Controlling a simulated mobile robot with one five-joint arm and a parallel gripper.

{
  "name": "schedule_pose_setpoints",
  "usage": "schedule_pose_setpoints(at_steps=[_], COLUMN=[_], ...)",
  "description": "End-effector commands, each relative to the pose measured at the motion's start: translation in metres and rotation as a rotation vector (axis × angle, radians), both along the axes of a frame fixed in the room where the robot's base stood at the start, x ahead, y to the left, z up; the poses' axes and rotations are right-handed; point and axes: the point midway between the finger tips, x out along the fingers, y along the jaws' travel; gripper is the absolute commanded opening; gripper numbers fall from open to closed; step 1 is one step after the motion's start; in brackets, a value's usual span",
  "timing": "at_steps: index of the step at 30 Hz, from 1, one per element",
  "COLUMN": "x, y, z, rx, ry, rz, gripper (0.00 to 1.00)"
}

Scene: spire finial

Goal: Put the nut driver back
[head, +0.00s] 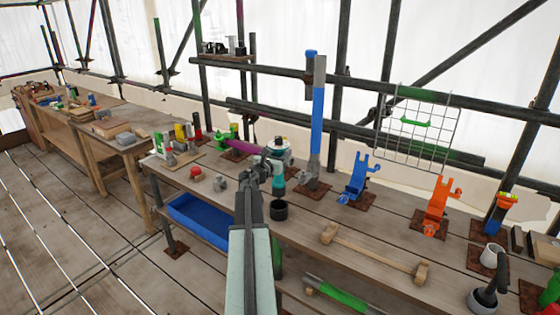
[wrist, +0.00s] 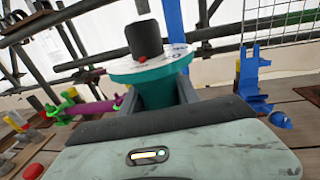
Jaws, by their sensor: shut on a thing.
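A teal tool with a broad pale disc and a dark knob on top (head: 278,182) is held upright over the bench; I take it for the nut driver. In the wrist view, the teal tool (wrist: 158,88) stands between the jaws, its disc above them. My gripper (head: 266,172) is shut on its teal body; it also shows in the wrist view (wrist: 155,100). A short black open cup (head: 279,211) sits on the bench just below the tool in the head view. I cannot tell whether the tool's lower end touches it.
A tall blue-banded post (head: 317,125) stands close right of the tool, then a blue bracket (head: 358,180) and an orange bracket (head: 437,208). A wooden mallet-like bar (head: 372,253) lies in front. A red button (head: 196,173) and a small grey part (head: 220,183) are left.

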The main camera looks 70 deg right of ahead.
Motion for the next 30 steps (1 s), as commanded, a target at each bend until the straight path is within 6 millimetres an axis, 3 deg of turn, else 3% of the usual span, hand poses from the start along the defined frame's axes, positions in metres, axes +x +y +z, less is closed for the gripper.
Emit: schedule_pose_setpoints(at_steps=[11, 30], x=[0.0, 0.001], y=[0.001, 0.001], z=[-0.002, -0.046], rx=[-0.001, -0.001], ry=[0.001, 0.001], rz=[0.0, 0.001], gripper=[0.0, 0.0])
